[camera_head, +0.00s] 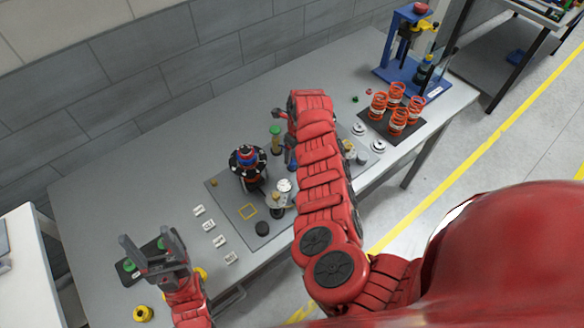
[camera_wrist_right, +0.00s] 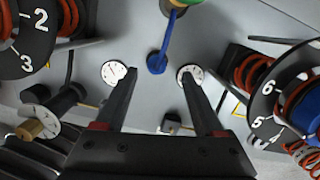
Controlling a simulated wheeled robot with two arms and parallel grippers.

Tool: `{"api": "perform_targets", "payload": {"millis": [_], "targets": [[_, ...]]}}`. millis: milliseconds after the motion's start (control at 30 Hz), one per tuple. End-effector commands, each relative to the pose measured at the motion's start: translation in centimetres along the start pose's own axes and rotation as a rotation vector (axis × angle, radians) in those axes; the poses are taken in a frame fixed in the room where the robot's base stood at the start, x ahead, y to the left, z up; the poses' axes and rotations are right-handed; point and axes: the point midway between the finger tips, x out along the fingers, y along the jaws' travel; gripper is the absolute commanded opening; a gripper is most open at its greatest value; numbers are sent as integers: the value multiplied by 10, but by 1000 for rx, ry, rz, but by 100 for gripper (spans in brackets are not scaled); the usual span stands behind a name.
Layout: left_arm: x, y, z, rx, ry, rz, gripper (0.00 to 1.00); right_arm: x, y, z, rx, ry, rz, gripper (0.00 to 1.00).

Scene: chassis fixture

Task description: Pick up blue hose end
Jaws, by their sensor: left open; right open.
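A small blue piece, apparently the blue hose end (camera_wrist_right: 157,63), shows in the right wrist view on a short stem below a green-topped brass post. In the head view a bit of blue (camera_head: 290,158) shows beside my right arm. My right gripper (camera_wrist_right: 158,75) is open, its fingers either side of the blue piece in that view, with nothing between them; I cannot tell the depth gap. In the head view my right arm hides most of it. My left gripper (camera_head: 147,240) is open and empty at the table's left front.
A round numbered fixture (camera_head: 247,160) stands on a grey mat (camera_head: 224,190) left of my right arm. White labelled blocks (camera_head: 208,226) lie in front. Orange springs (camera_head: 396,112) and a blue press (camera_head: 410,70) stand to the right. The back left of the table (camera_head: 120,180) is clear.

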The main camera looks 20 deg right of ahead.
Motion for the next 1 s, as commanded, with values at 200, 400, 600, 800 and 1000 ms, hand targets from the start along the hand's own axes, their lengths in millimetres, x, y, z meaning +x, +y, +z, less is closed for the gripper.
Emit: {"api": "perform_targets", "payload": {"millis": [200, 400, 600, 800, 1000], "targets": [[-13, 1, 2, 0, 1, 0, 69, 11, 1, -1, 1, 0, 0, 70], [-46, 2, 8, 0, 1, 0, 69, 38, 5, -1, -2, 1, 0, 70], [-70, 3, 12, 0, 0, 0, 69, 56, 5, 0, 1, -1, 1, 70], [-67, 3, 11, 0, 1, 0, 69, 53, 5, 0, 1, -1, 1, 70], [-67, 3, 11, 0, 1, 0, 69, 53, 5, 0, 1, 0, 2, 45]]}}
